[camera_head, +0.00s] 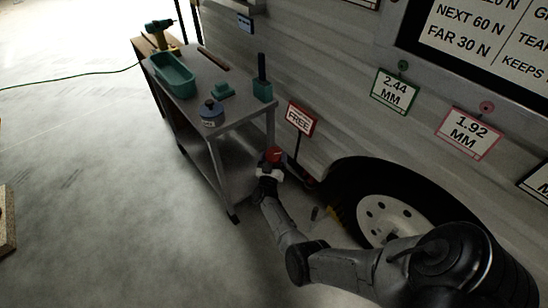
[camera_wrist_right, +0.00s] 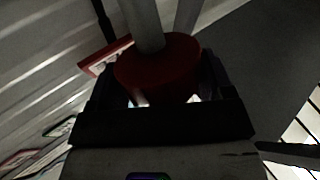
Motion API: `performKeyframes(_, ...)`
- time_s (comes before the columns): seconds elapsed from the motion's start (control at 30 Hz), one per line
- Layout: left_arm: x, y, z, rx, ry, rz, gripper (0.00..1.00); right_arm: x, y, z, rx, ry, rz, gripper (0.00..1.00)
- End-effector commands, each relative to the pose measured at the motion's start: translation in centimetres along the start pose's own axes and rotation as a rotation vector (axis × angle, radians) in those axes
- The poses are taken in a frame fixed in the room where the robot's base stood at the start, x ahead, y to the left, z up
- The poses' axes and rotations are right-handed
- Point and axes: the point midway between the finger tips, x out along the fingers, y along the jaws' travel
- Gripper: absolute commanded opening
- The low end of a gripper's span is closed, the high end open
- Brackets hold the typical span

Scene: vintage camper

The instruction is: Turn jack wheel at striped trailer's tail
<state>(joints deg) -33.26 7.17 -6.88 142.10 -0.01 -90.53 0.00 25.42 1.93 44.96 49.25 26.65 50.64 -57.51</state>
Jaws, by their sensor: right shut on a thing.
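The red jack wheel (camera_head: 274,154) is a small round knob low beside the trailer (camera_head: 330,60), near the cart's front corner. My right gripper (camera_head: 270,168) reaches it from below in the head view and is shut on it. In the right wrist view the red wheel (camera_wrist_right: 160,72) sits between the two dark fingers of my right gripper (camera_wrist_right: 161,82), with a grey post rising from its top. The wheel's lower part is hidden by the gripper. My left gripper is not in view.
A grey metal cart (camera_head: 225,110) stands left of the wheel, with a green tray (camera_head: 172,76), a drill (camera_head: 160,35) and small tools on it. A red-edged FREE sign (camera_head: 301,119) is close to the wheel. The trailer tire (camera_head: 350,180) is at right. Floor at left is mostly clear.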

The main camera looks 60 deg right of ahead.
Motion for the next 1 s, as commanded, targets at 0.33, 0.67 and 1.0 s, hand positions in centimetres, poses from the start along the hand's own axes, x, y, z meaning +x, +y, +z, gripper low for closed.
performKeyframes(0.33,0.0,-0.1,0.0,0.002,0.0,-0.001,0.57,0.0,0.0,0.0,0.002,-0.001,-0.001,0.88)
performKeyframes(0.67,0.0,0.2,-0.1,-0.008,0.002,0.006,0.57,0.0,0.0,0.0,0.001,-0.001,-0.001,1.0)
performKeyframes(1.0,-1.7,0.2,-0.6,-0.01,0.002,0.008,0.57,-3.9,0.0,-0.2,-0.001,-0.005,-0.005,1.0)
